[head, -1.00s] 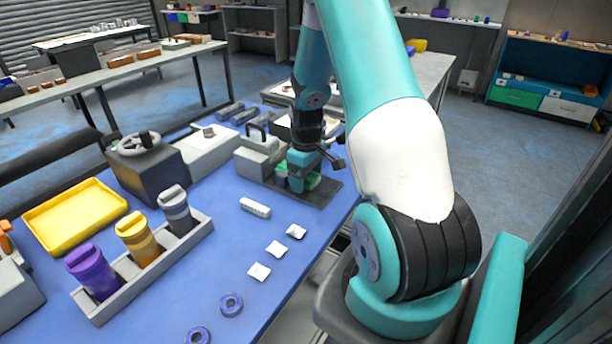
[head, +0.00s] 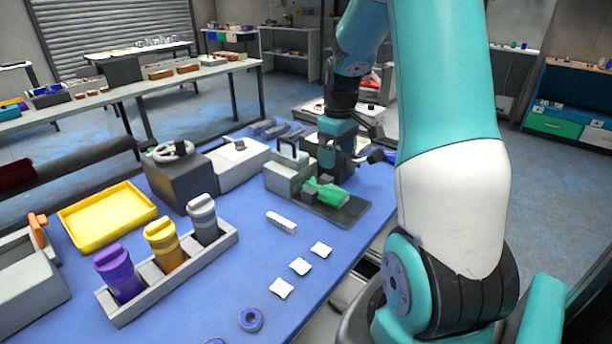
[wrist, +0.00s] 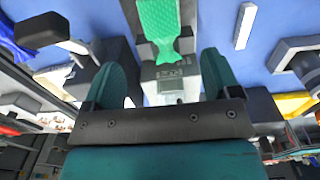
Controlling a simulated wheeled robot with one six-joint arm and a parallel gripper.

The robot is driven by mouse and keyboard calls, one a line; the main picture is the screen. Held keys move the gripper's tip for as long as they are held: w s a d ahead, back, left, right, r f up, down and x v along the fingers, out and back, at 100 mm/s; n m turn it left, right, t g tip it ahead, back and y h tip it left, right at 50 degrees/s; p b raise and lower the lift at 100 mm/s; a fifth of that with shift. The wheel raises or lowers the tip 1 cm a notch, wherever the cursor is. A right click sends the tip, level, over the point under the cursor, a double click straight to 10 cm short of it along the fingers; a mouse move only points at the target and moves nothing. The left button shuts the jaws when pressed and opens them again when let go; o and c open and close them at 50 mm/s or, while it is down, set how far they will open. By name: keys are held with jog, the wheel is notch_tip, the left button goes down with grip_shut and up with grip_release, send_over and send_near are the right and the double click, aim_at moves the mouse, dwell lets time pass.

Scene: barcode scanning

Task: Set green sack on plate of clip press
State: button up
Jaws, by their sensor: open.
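The green sack (head: 328,193) lies on the dark plate (head: 338,212) of the grey clip press (head: 287,172). In the wrist view the sack (wrist: 160,22) sits at the top middle, beyond the fingertips, with its narrow neck toward me. My gripper (head: 335,172) is just behind and above the sack, apart from it. In the wrist view my gripper (wrist: 163,82) has its two teal fingers spread, with nothing held between them. Part of the press shows below the sack's neck there.
A yellow tray (head: 107,218), a rack (head: 185,274) with purple, yellow and grey bottles, and a dark box with a wheel (head: 178,172) stand to the left. White packets (head: 300,266) and a white bar (head: 281,222) lie in front. Blue table is bare between them.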

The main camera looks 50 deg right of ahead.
jog(key=a+r+n+t+y, duration=0.1)
jog(key=a+r+n, duration=0.15)
jog(key=a, duration=0.95)
jog(key=a+r+n+y, duration=0.1)
jog(key=a+r, duration=0.3)
jog(key=a, duration=0.7)
jog(key=s+a+r+n+g+y, duration=0.1)
jog(key=s+a+r+n+y, duration=0.1)
jog(key=s+a, duration=1.3)
jog(key=shift+a+r, duration=0.15)
jog(key=shift+a, duration=0.1)
jog(key=shift+n, duration=0.25)
